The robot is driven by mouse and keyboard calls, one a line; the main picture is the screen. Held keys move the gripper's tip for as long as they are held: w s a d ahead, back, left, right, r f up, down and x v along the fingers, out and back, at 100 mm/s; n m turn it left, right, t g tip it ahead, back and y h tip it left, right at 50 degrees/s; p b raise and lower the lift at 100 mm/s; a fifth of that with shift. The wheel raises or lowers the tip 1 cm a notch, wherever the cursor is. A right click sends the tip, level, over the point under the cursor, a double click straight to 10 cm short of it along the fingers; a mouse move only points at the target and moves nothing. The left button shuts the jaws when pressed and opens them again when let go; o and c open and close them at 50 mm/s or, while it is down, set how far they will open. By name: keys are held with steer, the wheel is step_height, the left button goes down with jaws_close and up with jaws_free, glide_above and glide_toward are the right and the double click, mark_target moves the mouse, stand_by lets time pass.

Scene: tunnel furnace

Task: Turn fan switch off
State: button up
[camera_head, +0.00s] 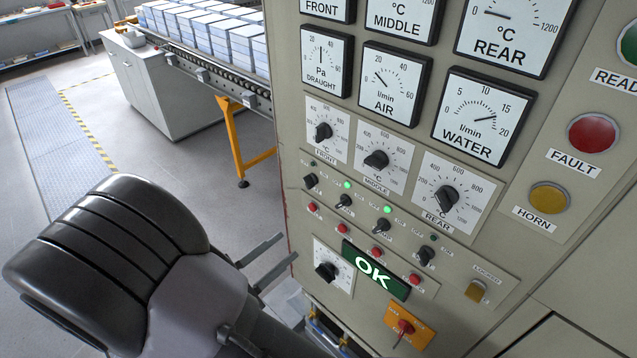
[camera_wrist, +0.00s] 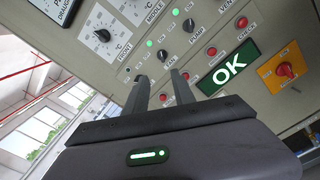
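The two middle ones (camera_head: 343,200) (camera_head: 383,226) have lit green lamps; the outer ones (camera_head: 310,180) (camera_head: 427,255) have dark lamps. Two switches also show in the wrist view (camera_wrist: 163,55) (camera_wrist: 189,25). My gripper (camera_head: 290,247) is at the panel's left edge, its two fingers apart and nothing between them. In the wrist view its fingertips (camera_wrist: 157,75) point at the lower left of the switch row.
Red buttons (camera_head: 377,251) sit below the switches, with a green OK display (camera_head: 375,270) and an orange-plated red switch (camera_head: 404,327) lower down. Larger dials (camera_head: 377,160) and gauges (camera_head: 393,82) are above. A conveyor with an orange leg (camera_head: 235,140) stands behind left.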

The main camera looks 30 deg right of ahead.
mark_target(339, 206)
steer(key=x, duration=1.5)
steer(key=shift+s+d+f+b, duration=0.15)
steer(key=shift+s+b, duration=0.2)
steer(key=shift+b, duration=0.05)
steer(key=shift+w+d, duration=0.25)
steer(key=shift+d, duration=0.15)
steer(key=shift+c, duration=0.4)
jaws_close()
